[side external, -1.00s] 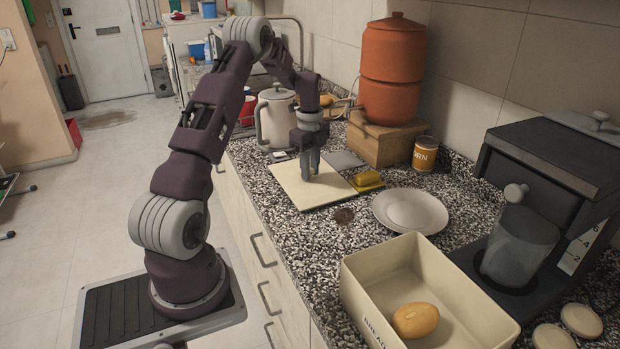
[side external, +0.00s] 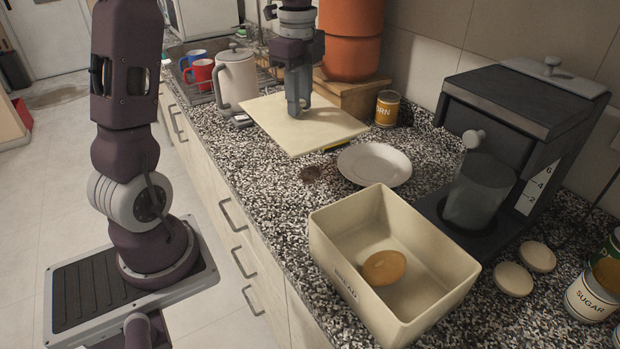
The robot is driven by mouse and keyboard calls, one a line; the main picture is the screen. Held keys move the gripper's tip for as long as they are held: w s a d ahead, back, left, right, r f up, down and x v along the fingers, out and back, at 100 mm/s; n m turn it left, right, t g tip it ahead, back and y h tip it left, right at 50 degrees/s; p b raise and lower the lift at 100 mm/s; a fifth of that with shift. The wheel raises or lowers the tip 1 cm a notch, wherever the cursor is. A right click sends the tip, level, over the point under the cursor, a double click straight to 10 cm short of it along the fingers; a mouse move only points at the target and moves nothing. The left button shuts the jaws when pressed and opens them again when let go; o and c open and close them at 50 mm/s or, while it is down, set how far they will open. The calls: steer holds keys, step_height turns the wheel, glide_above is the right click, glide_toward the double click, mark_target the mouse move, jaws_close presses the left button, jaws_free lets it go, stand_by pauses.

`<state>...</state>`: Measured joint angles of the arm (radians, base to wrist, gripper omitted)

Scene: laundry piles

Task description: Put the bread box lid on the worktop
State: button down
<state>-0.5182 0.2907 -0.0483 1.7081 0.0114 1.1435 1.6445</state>
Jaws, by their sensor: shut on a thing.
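The bread box lid (side external: 325,132) is a flat cream panel, level, over the worktop (side external: 262,182) beyond the plate. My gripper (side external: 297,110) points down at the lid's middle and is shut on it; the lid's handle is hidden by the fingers. A yellow edge (side external: 337,147) peeks out under the lid's near right side, so the lid appears raised there; the exact gap cannot be told. The open cream bread box (side external: 345,285) stands in the foreground with a brown loaf (side external: 384,268) inside.
A white plate (side external: 374,164) and a small brown disc (side external: 311,173) lie between lid and box. A corn tin (side external: 387,108), wooden stand (side external: 350,98) and kettle (side external: 236,80) are near the lid. A dark machine (side external: 525,100) stands right.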

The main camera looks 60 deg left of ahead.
mark_target(300, 127)
steer(key=s+d, duration=0.1)
steer(key=d, duration=0.2)
steer(key=s+d, duration=0.1)
steer(key=shift+s+d, duration=0.35)
steer(key=shift+d, duration=0.05)
step_height(300, 127, down, 17)
steer(key=shift+f, duration=0.15)
steer(key=c, duration=1.2)
jaws_free()
